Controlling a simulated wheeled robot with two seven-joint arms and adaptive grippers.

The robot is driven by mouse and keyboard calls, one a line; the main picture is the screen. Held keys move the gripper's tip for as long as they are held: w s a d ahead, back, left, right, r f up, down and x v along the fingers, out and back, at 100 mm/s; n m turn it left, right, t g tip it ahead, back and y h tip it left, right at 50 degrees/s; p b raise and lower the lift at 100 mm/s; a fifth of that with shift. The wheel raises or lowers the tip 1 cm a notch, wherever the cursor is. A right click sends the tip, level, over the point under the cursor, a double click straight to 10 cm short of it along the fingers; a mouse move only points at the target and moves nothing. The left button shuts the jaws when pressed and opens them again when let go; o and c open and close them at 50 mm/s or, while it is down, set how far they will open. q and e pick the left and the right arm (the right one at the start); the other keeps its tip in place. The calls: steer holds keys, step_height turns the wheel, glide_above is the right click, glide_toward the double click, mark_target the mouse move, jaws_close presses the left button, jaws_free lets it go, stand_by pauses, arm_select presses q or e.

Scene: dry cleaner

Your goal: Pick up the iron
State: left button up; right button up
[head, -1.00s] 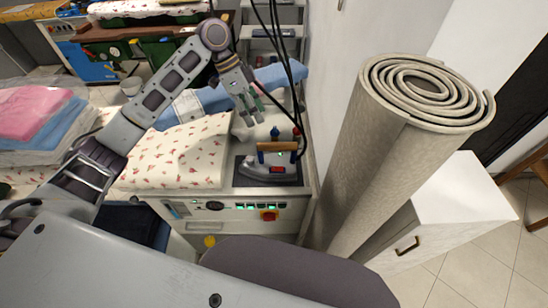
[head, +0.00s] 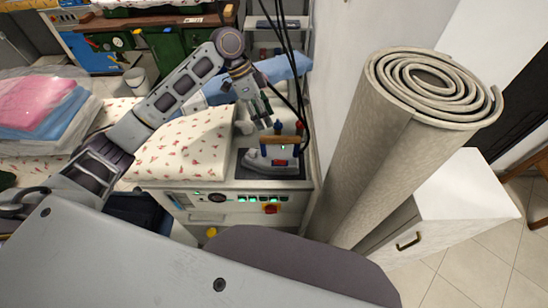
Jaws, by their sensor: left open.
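The iron (head: 268,161) sits on a dark pad at the right end of the ironing station, below the middle of the head view. It has a grey body and a wooden handle (head: 281,140) held up by blue posts. My left gripper (head: 267,121) is open and points down just above and behind the handle, at its left part. Whether its fingers touch the iron cannot be told. My right gripper is not in view.
A patterned padded board (head: 183,150) lies left of the iron. Black cables (head: 287,60) hang behind it. A large rolled carpet (head: 385,150) stands at the right, by a white cabinet (head: 462,200). Folded pink and blue laundry (head: 40,105) lies at the left.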

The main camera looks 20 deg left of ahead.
mark_target(273, 138)
arm_select(q)
steer(key=x, duration=0.4)
steer(key=shift+f, duration=0.1)
steer(key=shift+d+f, duration=0.1)
steer(key=shift+s+p+x, duration=0.2)
steer(key=shift+s+x, duration=0.05)
steer(key=shift+x, duration=0.75)
steer(key=shift+s+p+x, duration=0.15)
steer(key=shift+s+x, duration=0.1)
steer(key=shift+x, duration=0.7)
steer(key=shift+d+f, duration=0.25)
steer(key=shift+f, duration=0.25)
steer(key=shift+c, duration=0.3)
jaws_close()
